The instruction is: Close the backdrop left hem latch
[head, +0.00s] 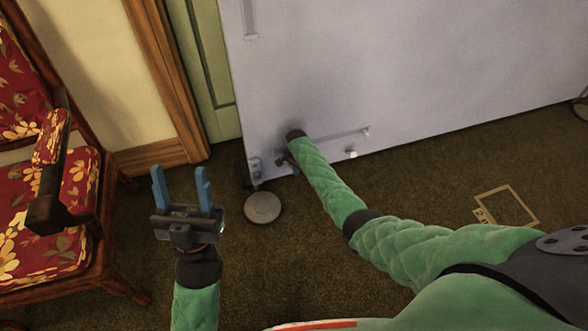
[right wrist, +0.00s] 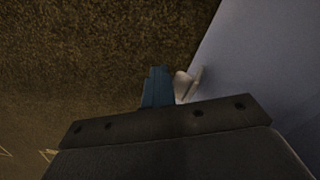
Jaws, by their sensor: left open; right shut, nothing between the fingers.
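The backdrop (head: 330,70) is a large pale grey-lavender panel standing on the carpet. A small light metal fitting (head: 255,168) sits at its lower left corner; I cannot tell whether it is the hem latch or how it is set. My right gripper (head: 284,159) is at the backdrop's lower left, mostly hidden by its own arm. In the right wrist view its blue fingers (right wrist: 157,87) are shut and empty, close beside a small cream piece (right wrist: 187,84) at the panel; contact is unclear. My left gripper (head: 182,188) is open and empty, left of the backdrop above the carpet.
A thin rail (head: 338,136) with a pale end runs along the lower backdrop, with a white knob (head: 351,153) below. A round grey foot (head: 263,207) stands on the carpet. A red floral chair (head: 50,215) fills the left.

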